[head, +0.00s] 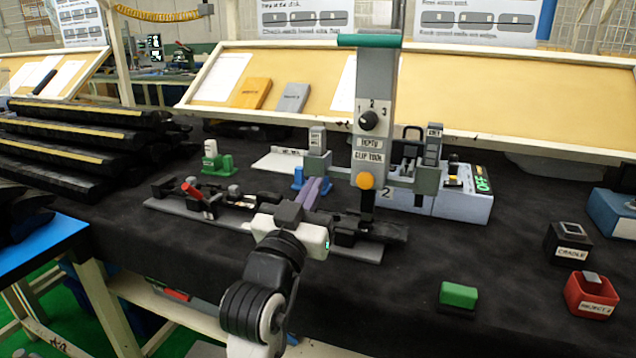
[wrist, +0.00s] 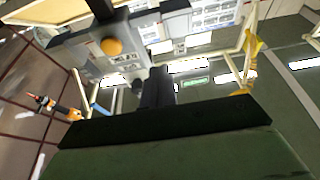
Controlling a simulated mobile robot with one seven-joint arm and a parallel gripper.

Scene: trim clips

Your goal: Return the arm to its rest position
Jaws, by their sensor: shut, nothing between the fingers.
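My arm reaches in from the bottom middle of the head view. My gripper (head: 315,188) is shut and empty. Its white body stands over the near side of the trim strip fixture (head: 165,207), in front of the clip tool (head: 372,100). The fingers point away from the camera, left of the tool's orange button (head: 365,181). I cannot tell whether the fingers touch anything. In the wrist view the orange button (wrist: 112,47) shows at the upper left, and a dark bar with a green face fills the bottom.
A green block (head: 458,296), a red box (head: 590,295) and a black cradle (head: 569,243) stand at the right. A box with a green display (head: 465,205) is right of the tool. Black strips (head: 70,140) are stacked at the left. The front right cloth is mostly clear.

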